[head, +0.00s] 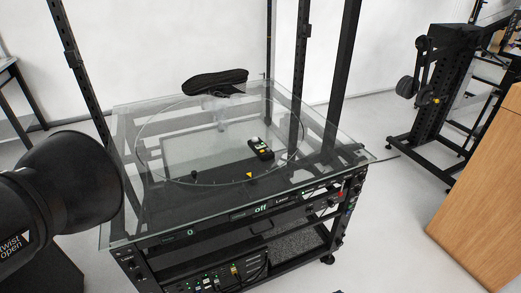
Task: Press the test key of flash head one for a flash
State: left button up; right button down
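A large black round housing with a flared front (70,180) fills the left edge of the head view, close to the camera. White lettering on its side reads "twist open". It looks like a studio flash head, but no number shows on it, so I cannot tell whether it is flash head one. Its rear is cut off by the picture's edge, and no test key can be made out. Neither of my grippers is in view.
A glass-topped turntable table (120,222) stands in the middle, with a black shoe sole (215,82) and a small black handheld device (260,149) on it. Its front panel (262,209) reads "off". Dark posts rise around it. A wooden cabinet (485,195) stands right, with clear floor between.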

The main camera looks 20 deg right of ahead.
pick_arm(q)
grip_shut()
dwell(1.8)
